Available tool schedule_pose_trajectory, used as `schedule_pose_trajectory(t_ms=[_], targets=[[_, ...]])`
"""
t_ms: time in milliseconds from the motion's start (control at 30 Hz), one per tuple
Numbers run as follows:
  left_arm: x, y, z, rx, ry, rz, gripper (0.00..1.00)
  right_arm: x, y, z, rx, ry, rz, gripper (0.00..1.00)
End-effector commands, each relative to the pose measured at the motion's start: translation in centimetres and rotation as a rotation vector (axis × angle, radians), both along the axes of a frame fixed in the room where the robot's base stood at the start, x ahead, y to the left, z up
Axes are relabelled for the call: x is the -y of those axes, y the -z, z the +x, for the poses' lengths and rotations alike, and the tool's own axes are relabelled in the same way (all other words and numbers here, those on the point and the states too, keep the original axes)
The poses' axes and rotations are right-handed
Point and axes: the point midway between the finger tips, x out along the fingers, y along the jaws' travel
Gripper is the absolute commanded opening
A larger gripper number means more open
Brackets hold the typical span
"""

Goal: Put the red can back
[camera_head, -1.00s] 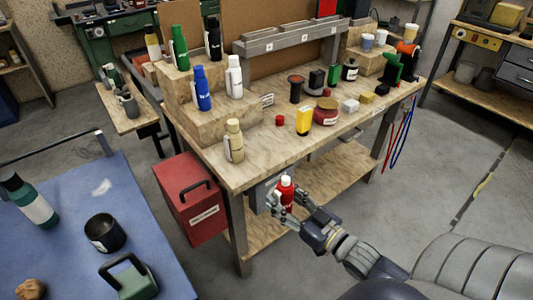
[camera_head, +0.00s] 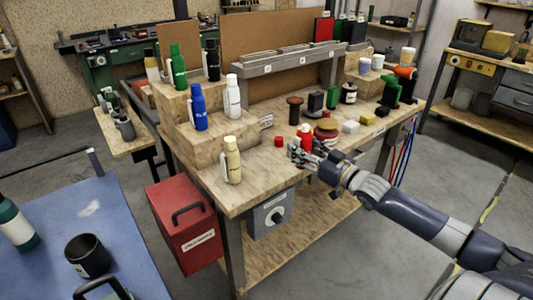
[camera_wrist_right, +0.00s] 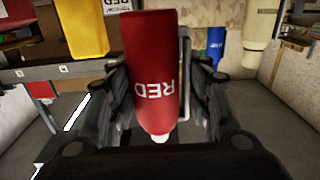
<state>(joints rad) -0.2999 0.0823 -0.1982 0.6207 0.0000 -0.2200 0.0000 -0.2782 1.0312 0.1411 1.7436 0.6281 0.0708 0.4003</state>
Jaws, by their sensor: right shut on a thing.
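The red can (camera_head: 305,134) is in my right gripper (camera_head: 308,152) at the front of the wooden workbench (camera_head: 262,183). In the right wrist view the can (camera_wrist_right: 152,60) stands between the two dark fingers of the right gripper (camera_wrist_right: 160,95), with "RED" lettering upside down. My left gripper is not in view.
A small red cap (camera_head: 279,141) and a dark red round container (camera_head: 327,130) are near the held can. A yellow block-like thing (camera_wrist_right: 86,27) shows in the wrist view. A red toolbox (camera_head: 185,230) is left of the bench. The bench front beside the beige can is clear.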

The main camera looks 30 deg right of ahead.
Motion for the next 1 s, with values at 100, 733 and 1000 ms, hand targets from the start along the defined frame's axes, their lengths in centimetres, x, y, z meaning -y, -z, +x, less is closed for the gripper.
schedule_pose_trajectory(t_ms=[100, 733, 1000], targets=[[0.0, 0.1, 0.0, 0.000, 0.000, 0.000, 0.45, -0.6, -0.1, 1.5, 0.006, 0.001, 0.002, 0.36], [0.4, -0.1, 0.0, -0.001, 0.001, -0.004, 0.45, -4.2, 0.7, 9.7, 0.005, 0.000, 0.002, 0.36], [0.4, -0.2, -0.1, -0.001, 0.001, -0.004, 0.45, -4.9, 1.0, 11.3, 0.002, 0.000, 0.001, 0.36]])
